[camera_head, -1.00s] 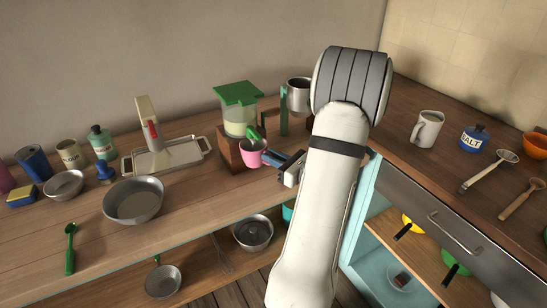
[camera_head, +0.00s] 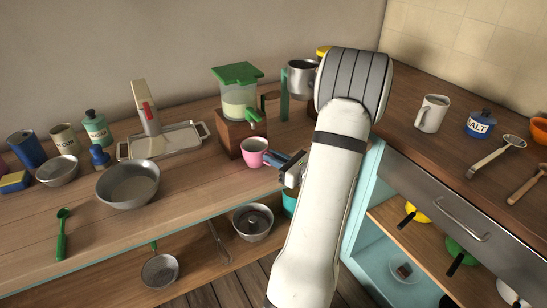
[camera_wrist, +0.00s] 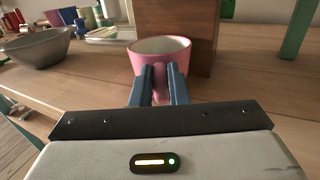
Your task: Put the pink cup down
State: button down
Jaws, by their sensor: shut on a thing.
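The pink cup (camera_head: 254,153) is upright in front of the wooden block under the drink dispenser, at or just above the wooden counter (camera_head: 190,185); I cannot tell whether its base touches. In the wrist view the pink cup (camera_wrist: 160,48) stands in front of my fingers, its handle between them. My gripper (camera_head: 277,159) comes from the right and is shut on the handle; in the wrist view my gripper (camera_wrist: 161,72) shows two blue fingers hiding part of the cup's near side. The cup's inside looks pale, without clear contents.
The dispenser (camera_head: 238,100) with green lid and spout stands on its wooden block (camera_head: 229,138) just behind the cup. A metal bowl (camera_head: 128,185) and a tray (camera_head: 196,139) are to the left. A metal mug (camera_head: 301,78) is behind. Counter left of the cup is clear.

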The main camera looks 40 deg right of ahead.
jog(key=shift+f, duration=0.1)
jog(key=c, duration=1.3)
grip_release()
jog(key=shift+c, duration=0.5)
jog(key=c, duration=0.3)
jog(key=shift+s, duration=0.1)
jog(key=shift+s+d, duration=0.45)
jog(key=shift+s, duration=2)
jog(key=shift+s+d, duration=0.4)
jog(key=shift+s, duration=2)
jog(key=shift+s+d, duration=0.45)
jog(key=shift+s, duration=2)
